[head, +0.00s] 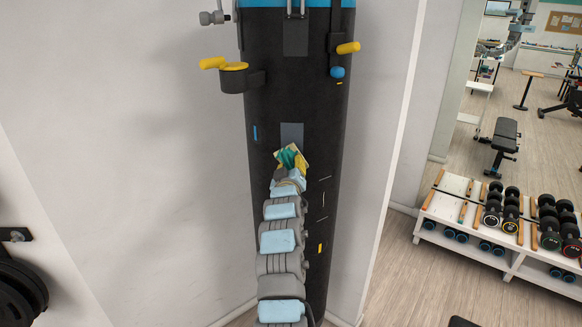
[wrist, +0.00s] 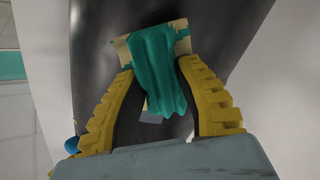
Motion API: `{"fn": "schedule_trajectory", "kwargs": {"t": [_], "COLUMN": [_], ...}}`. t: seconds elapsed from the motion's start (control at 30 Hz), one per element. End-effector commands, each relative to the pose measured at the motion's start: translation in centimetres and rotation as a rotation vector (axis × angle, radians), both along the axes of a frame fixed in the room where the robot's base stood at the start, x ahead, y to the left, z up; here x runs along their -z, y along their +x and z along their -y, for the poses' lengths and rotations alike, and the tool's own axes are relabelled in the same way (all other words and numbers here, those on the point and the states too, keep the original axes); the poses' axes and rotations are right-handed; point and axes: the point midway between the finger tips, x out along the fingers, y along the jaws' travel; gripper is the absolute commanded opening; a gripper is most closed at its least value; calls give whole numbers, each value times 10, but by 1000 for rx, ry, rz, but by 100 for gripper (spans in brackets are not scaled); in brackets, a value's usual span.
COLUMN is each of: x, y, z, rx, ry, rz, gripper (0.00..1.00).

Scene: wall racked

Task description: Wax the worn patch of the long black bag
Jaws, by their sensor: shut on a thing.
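The long black bag (head: 270,110) stands upright against the pale wall and fills the background of the wrist view (wrist: 90,35). A grey rectangular patch (head: 291,132) shows on its front just above my gripper (head: 287,168). Another grey patch (head: 296,38) is higher up; I cannot tell which is the worn one. In the wrist view my gripper (wrist: 155,70) has its yellow fingers shut on a teal cloth (wrist: 160,75). A cream-yellow square (wrist: 181,42) shows behind the cloth, near the bag; contact cannot be told.
A black cup holder (head: 233,80) with yellow inside sticks out at the bag's upper left. A yellow handle (head: 347,48) and a blue ball (head: 337,72) hang at upper right. A dumbbell rack (head: 470,245) stands at right, weight plates (head: 20,292) at lower left.

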Motion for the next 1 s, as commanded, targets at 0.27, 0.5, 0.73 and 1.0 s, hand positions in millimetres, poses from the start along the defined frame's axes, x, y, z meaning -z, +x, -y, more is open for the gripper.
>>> {"fn": "schedule_trajectory", "kwargs": {"t": [0.27,0.5,0.73,1.0], "x": [2,2,0,-1], "y": [5,9,12,16], "z": [0,1,1,1], "rx": [0,0,0,0], "ry": [0,0,0,0], "rz": [-2,-2,1,2], "gripper": [7,7,7,7]}}
